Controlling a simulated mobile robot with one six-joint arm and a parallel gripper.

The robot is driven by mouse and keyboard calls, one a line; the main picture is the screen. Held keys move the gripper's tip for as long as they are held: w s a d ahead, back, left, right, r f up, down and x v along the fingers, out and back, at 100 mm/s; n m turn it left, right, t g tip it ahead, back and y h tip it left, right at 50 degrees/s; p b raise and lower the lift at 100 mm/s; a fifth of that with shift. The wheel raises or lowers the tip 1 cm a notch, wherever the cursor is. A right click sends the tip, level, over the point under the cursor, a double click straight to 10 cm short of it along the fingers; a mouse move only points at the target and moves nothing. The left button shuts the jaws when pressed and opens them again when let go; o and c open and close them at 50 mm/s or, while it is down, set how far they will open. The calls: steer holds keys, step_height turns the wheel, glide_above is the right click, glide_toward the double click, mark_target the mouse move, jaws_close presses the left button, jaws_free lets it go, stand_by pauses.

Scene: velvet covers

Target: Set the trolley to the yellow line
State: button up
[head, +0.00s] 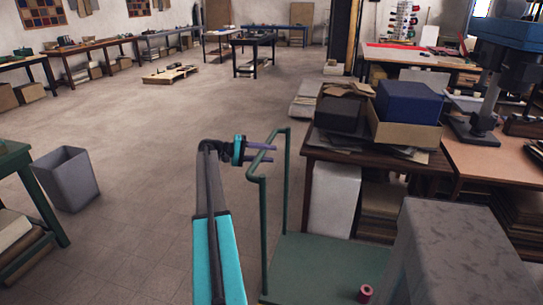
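The trolley (315,262) has a flat green platform and a green tube handle (263,215) at its left end. It stands at the bottom centre, and the frame cuts off its near part. My gripper (274,154) is at the handle's top bar, with its two purple fingers spread apart. The fingers overlap the bar in the picture; I cannot tell whether they touch it. A small red spool (366,293) sits on the platform. A grey mottled block (455,245) hides the platform's right side. I see no yellow line on the floor.
A dark table (322,152) with boxes stands close behind the trolley. A grey bin (66,180) and a green bench (14,160) are at left. A wooden pallet (170,74) lies further back. The tiled floor at centre left is clear.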

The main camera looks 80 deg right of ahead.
steer(key=b+v, duration=0.1)
steer(key=v, duration=1)
steer(key=shift+w, duration=0.3)
steer(key=shift+a+r, duration=0.15)
